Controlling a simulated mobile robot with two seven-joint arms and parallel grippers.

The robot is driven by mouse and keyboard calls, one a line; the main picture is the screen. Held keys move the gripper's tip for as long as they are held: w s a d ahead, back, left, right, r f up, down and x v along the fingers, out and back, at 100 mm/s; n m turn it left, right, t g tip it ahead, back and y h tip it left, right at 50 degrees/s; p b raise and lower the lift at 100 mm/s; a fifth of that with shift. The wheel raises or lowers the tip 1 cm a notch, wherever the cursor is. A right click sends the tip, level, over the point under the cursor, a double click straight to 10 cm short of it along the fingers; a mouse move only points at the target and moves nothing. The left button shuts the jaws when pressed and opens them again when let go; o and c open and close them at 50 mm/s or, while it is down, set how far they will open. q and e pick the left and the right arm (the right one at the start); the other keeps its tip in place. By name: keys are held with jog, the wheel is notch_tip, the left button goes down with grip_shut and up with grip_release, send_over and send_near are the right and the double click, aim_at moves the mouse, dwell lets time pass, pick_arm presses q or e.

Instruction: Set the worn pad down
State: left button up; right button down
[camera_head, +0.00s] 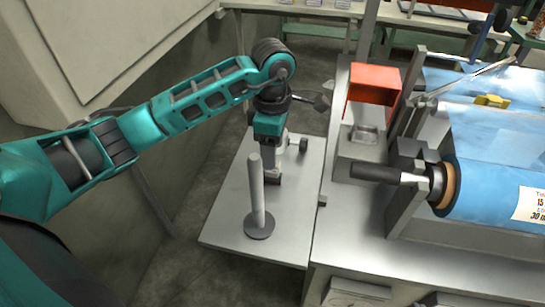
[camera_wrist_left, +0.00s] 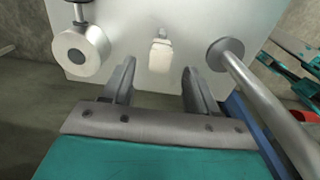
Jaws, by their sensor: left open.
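A small pale block (camera_wrist_left: 163,60), which may be the worn pad, rests on the light grey side table (camera_wrist_left: 258,15) in the left wrist view. It lies ahead of my left fingers, near the middle of the gap, and neither finger appears to touch it. In the head view my left gripper (camera_head: 274,178) points down over the side table (camera_head: 225,222), behind an upright post. Its fingers are spread, with nothing held between them. The block cannot be made out in the head view. My right gripper is out of view.
A grey post on a round base (camera_head: 260,226) stands close in front of my left gripper. A pale round part (camera_wrist_left: 82,52) lies on its other side. To the right are a machine with a blue film roll (camera_head: 490,195) and a red-orange bin (camera_head: 373,83).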

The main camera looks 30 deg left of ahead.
pick_arm(q)
notch_tip(320, 180, up, 8)
jog(key=shift+f, duration=0.25)
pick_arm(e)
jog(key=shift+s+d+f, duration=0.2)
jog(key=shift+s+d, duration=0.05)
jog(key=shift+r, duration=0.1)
